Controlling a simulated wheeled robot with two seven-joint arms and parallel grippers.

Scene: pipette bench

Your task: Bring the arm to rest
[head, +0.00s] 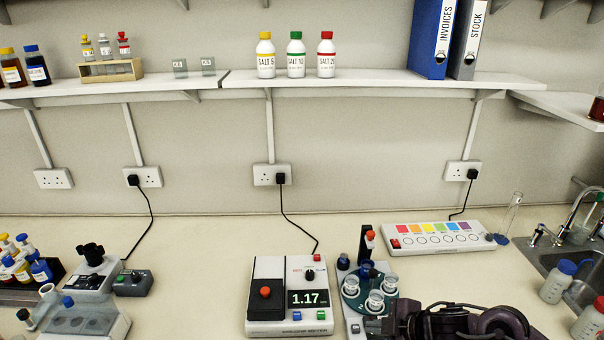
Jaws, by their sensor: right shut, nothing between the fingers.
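My right arm, dark purple and black, reaches in low at the bottom right. Its gripper (380,325) is shut and empty, beside the front edge of a round teal carousel (352,303) that holds several clear cups. I cannot tell whether it touches the carousel. The lower part of the arm is cut off by the frame edge. My left gripper is not in view.
Left of the carousel stands a white meter (265,328) reading 1.17. Behind the arm lies a white panel with coloured squares (438,236). A sink (560,262) and capped bottles (557,282) are at right. The bench between the left devices and meter is clear.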

